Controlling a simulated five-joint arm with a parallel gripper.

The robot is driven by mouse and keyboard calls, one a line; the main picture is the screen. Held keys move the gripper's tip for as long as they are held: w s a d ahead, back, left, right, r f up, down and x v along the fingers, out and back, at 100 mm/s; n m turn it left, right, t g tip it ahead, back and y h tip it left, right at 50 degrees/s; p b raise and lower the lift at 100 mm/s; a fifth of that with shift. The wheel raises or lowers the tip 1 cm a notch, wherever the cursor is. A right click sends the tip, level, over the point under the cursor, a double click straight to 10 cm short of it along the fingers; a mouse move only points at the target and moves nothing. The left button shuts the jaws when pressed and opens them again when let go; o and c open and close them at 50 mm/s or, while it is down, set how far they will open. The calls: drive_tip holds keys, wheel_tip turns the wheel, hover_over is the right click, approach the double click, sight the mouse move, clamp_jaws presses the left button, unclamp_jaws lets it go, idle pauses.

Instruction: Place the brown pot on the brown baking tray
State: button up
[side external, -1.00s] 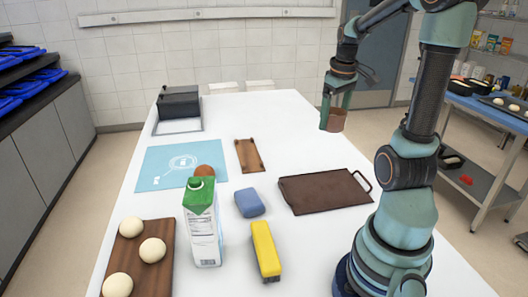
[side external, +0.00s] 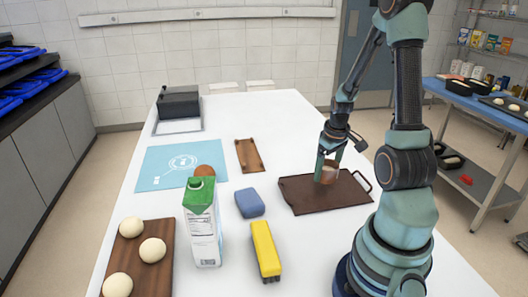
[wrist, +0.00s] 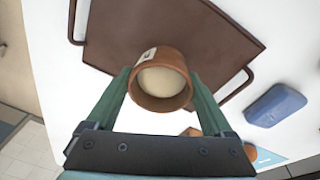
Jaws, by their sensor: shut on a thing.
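The brown pot (side external: 328,172) is held between the two fingers of my gripper (side external: 328,168). The brown baking tray (side external: 300,194) is a dark flat tray with a wire handle, lying on the white table. The tray also shows in the wrist view (wrist: 165,28).
A blue block (side external: 250,204), a yellow block (side external: 265,250) and a green-topped carton (side external: 203,225) stand left of the tray. A small wooden board (side external: 249,155) lies behind. A board (side external: 162,235) with dough balls is at front left. The table's back right is clear.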

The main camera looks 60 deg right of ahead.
sight(326, 179)
drive_tip(key=shift+f, duration=1.9)
drive_tip(key=shift+f, duration=0.15)
drive_tip(key=o, duration=1.3)
drive_tip(key=r, duration=0.4)
drive_tip(key=a+r, duration=0.1)
drive_tip(key=r, duration=0.3)
drive_tip(key=s+r, duration=0.1)
drive_tip(key=r, duration=0.3)
drive_tip(key=shift+s+a, duration=0.1)
drive_tip(key=shift+a, duration=0.2)
drive_tip(key=w+a+r+n+t, duration=0.1)
drive_tip(key=a+r, duration=0.3)
drive_tip(key=a, duration=0.4)
drive_tip(key=w+a+r+n+t+y, duration=0.1)
drive_tip(key=w+a+r, duration=0.3)
drive_tip(key=a, duration=0.5)
drive_tip(key=w+a+r+n+t, duration=0.2)
drive_tip(key=a+r, duration=0.1)
drive_tip(key=a, duration=0.5)
drive_tip(key=shift+w+a+r+y, duration=0.2)
drive_tip(key=shift+a+r+y, duration=0.1)
drive_tip(key=shift+a+r, duration=0.1)
